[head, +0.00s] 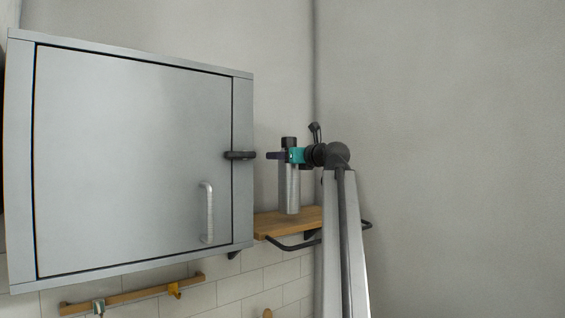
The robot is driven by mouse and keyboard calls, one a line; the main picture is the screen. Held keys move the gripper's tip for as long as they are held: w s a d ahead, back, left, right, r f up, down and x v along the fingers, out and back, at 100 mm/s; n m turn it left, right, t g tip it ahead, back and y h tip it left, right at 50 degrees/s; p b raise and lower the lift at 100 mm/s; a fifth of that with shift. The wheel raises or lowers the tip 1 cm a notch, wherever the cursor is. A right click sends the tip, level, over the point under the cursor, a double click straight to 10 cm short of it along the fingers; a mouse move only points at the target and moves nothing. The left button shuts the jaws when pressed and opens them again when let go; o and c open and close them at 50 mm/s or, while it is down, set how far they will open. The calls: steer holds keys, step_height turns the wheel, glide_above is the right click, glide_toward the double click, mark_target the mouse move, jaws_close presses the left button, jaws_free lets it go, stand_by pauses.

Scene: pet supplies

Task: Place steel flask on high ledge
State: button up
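The steel flask (289,188) is a tall silver cylinder with a dark cap. It stands upright over the high ledge (268,226), a small wooden shelf with a black rail in the corner. The flask's base appears at the ledge's surface, but I cannot tell whether it touches or hovers just above. My gripper (281,155), with teal and dark parts, reaches in from the right and is closed around the upper part of the flask, just below the cap. The far finger is mostly hidden.
A grey metal cabinet (130,160) with a shut door and handle hangs close to the left of the ledge. Below it is a wooden hook rail (135,295) with small items. The wall to the right is bare.

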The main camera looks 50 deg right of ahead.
steer(key=shift+f+p, duration=0.6)
steer(key=shift+f, duration=0.55)
steer(key=o, duration=1.8)
steer(key=shift+f, duration=0.15)
steer(key=shift+c, duration=0.2)
steer(key=s+a+b, duration=0.2)
steer(key=s+b, duration=0.2)
steer(key=s, duration=0.8)
